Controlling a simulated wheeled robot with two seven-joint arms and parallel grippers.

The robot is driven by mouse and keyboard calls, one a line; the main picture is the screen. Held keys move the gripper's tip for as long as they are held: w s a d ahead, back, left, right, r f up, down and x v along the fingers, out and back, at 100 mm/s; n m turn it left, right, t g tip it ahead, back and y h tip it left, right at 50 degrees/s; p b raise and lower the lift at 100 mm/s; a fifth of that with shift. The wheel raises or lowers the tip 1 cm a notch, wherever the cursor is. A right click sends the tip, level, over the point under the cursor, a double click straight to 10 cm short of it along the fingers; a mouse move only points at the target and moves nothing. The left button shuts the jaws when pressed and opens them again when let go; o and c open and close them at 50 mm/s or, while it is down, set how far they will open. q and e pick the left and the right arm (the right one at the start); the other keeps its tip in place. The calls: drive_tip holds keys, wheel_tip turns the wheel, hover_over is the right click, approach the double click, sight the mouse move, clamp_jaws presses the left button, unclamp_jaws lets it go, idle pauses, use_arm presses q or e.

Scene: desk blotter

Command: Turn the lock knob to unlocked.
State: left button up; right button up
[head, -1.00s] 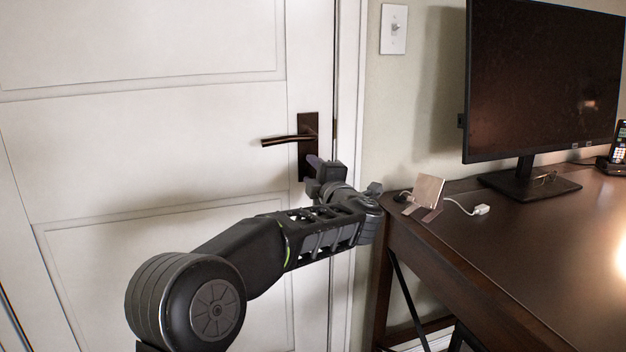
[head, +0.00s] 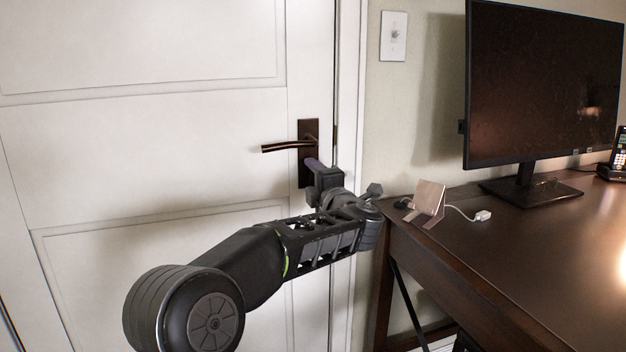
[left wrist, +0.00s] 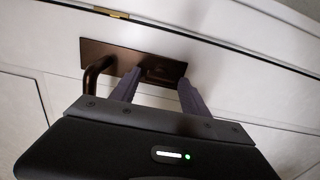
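The dark bronze door plate (head: 308,130) with its lever handle (head: 285,147) is on the white door in the head view. It also shows in the left wrist view (left wrist: 118,58), with the lever at its left end. My left gripper (head: 313,166) is at the lower part of the plate. In the left wrist view, its two fingers (left wrist: 160,77) are apart, with their tips at the plate. A small dark lock knob (left wrist: 158,70) seems to lie between the tips; its angle and any contact are unclear. My right gripper is out of view.
A dark desk (head: 500,260) stands to the right of the door, with a monitor (head: 545,85), a card on a small stand (head: 428,197) and a white cable plug (head: 482,216). A light switch (head: 394,36) is on the wall. Space before the door's left part is clear.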

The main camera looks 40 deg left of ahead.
use_arm(q)
drive_tip(key=shift+o, duration=0.4)
drive_tip(key=shift+s+d, duration=0.1)
drive_tip(key=shift+d, duration=0.15)
drive_tip(key=p+v, duration=0.1)
drive_tip(key=v, duration=0.6)
drive_tip(key=shift+s+d, duration=0.1)
